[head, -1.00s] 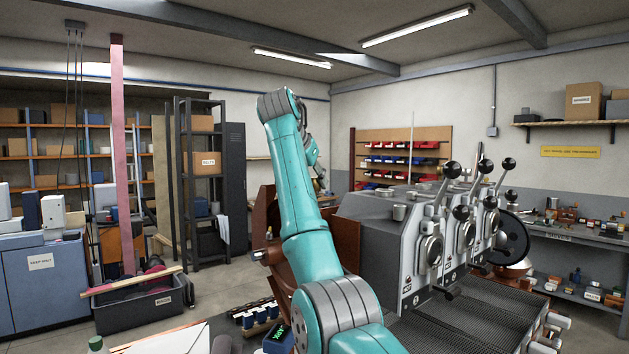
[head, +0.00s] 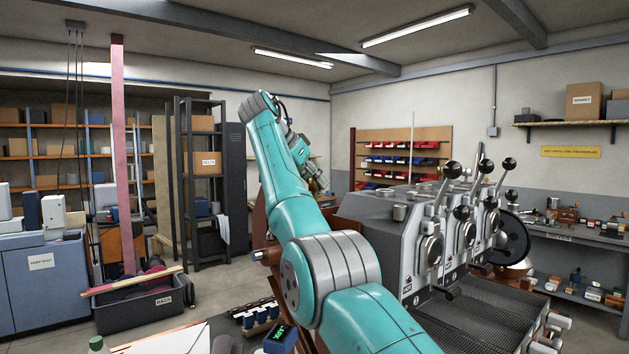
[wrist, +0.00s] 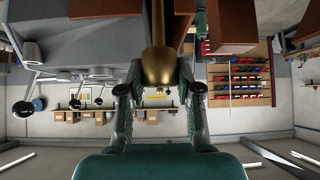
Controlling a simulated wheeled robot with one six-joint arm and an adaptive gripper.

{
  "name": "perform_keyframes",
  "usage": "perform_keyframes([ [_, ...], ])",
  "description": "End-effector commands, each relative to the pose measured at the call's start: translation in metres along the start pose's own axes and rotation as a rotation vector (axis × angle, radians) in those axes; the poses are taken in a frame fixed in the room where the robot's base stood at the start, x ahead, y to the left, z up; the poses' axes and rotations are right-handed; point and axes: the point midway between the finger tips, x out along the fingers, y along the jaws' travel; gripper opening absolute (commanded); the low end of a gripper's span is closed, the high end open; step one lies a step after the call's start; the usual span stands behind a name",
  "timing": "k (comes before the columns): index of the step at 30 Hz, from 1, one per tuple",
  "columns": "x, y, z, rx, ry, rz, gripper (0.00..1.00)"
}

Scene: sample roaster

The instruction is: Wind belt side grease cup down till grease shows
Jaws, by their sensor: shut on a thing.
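My gripper (wrist: 159,88) shows in the wrist view with its two fingers on either side of a brass piece with a rounded end and a narrower stem. This looks like the grease cup (wrist: 157,66). The fingers are shut on it. No grease can be made out on it. In the head view my gripper (head: 308,165) is beyond my teal arm, left of the roaster (head: 375,225). It is small there, and my forearm partly hides the machine's near left side.
The roaster's levers with black knobs (head: 452,168) stand up on the right. A rust-brown panel (head: 345,232) is beside the machine's left end. A rag bin (head: 135,303) stands on the floor at left. Open floor (head: 215,270) lies between bin and machine.

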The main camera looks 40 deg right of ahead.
Motion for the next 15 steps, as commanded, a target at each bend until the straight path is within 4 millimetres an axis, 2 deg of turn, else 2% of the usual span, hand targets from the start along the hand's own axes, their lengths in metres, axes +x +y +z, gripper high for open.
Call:
perform_keyframes([
  [9,0.0002,-0.0001,0.0003,-0.001,-0.001,0.000,0.00],
  [10,0.0002,-0.0001,0.0003,-0.001,-0.001,0.000,0.41],
  [12,0.0002,-0.0001,0.0003,-0.001,-0.001,0.000,0.59],
  [15,0.0002,-0.0001,0.0003,-0.001,-0.001,0.000,0.60],
])
